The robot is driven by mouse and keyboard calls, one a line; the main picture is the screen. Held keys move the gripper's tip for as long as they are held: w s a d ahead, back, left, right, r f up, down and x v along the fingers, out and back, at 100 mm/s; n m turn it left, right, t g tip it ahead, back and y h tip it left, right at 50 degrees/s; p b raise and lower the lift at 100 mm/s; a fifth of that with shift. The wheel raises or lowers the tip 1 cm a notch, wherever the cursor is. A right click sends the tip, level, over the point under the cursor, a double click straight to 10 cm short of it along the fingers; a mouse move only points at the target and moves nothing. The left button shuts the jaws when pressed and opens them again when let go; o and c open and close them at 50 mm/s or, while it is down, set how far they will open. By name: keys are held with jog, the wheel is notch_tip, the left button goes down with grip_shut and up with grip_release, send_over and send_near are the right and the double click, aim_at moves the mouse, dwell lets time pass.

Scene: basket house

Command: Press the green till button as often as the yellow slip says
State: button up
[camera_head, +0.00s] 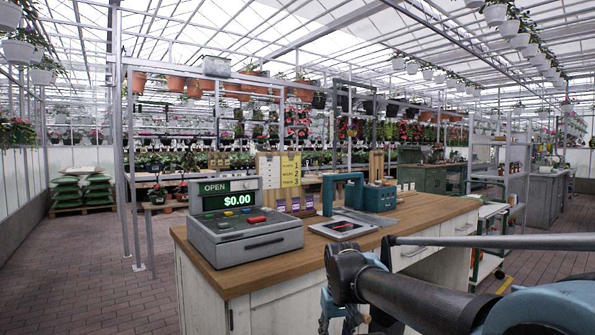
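The grey till (246,243) stands at the left end of the wooden counter, its display (228,201) reading OPEN and $0.00. Small coloured buttons sit on its sloped top, a red one (257,219) the clearest. A small green button (223,225) seems to be left of it, but details are tiny. The yellow slip (290,170) is pinned on a board behind the till. It shows lines of print with 1, 2 and 3 at its right side; the words are too small to read. My gripper (340,318) is low at the bottom edge, in front of the counter, partly cut off, away from the till.
The wooden counter (420,211) also bears a flat tray (343,228) with a red item, a teal press-like device (375,196) and small purple-labelled pots behind. Tiled floor (85,265) is open at left. My arm crosses the lower right.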

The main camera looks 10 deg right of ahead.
grip_shut()
dwell(1.3)
